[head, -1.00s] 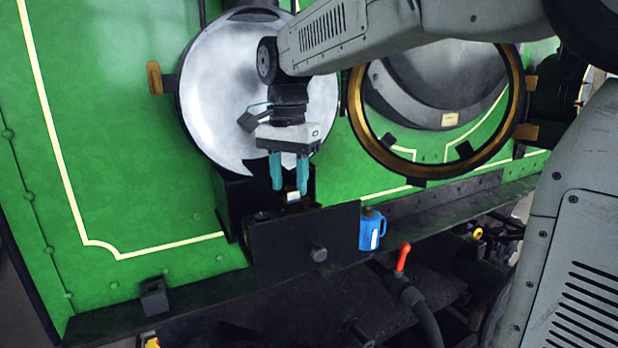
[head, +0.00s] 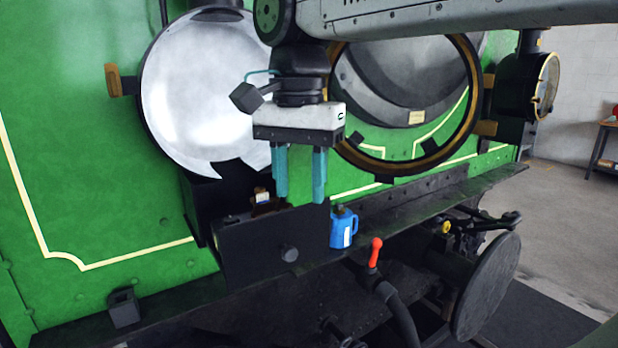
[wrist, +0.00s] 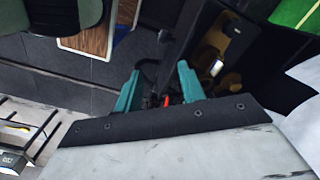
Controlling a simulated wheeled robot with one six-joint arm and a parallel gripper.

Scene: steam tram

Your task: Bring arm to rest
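My gripper (head: 300,178) hangs pointing down in front of the green tram front, with its two teal fingers apart and nothing between them. In the head view it is above and in front of the black box on the ledge, left of the blue can. In the wrist view the two teal fingers (wrist: 157,92) also stand apart, with dark floor and parts seen beyond them. My grey arm stretches across the top of the head view.
The black box (head: 262,240), a blue can (head: 343,228) and a red-handled valve (head: 375,252) sit low at the front. A round silver door (head: 200,95) and a brass-rimmed opening (head: 470,110) are behind. A buffer disc (head: 487,287) juts out right; open floor (head: 570,215) lies beyond.

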